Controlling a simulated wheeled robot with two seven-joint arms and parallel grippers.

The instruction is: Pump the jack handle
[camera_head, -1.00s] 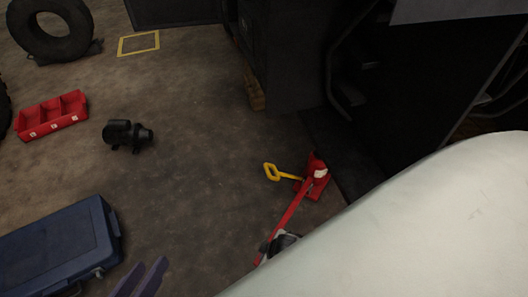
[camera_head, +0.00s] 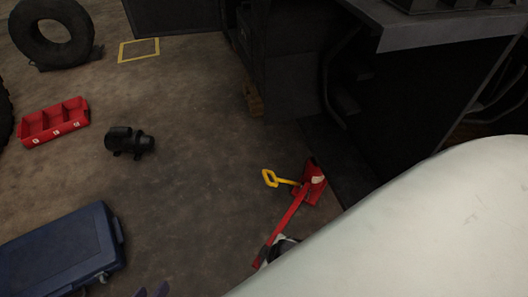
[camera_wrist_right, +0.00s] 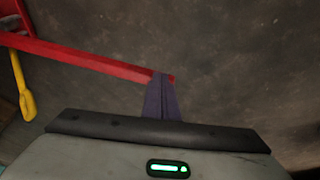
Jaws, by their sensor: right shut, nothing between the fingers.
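The red jack (camera_head: 316,181) stands on the floor beside the dark forklift. Its long red handle (camera_head: 284,226) slants down toward the lower left, and a yellow grip piece (camera_head: 270,178) sticks out to its left. In the right wrist view the handle (camera_wrist_right: 80,59) crosses from the left and ends by my right gripper (camera_wrist_right: 161,76). The right fingers are shut and empty, their tips overlapping the handle near its end; contact cannot be told. In the head view my pale arm hides most of that gripper.
A blue case (camera_head: 62,250) lies at lower left. A black motor-like part (camera_head: 129,141) and a red compartment tray (camera_head: 54,122) lie on the floor, with a tyre (camera_head: 50,38) behind. The forklift body (camera_head: 420,90) fills the right.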

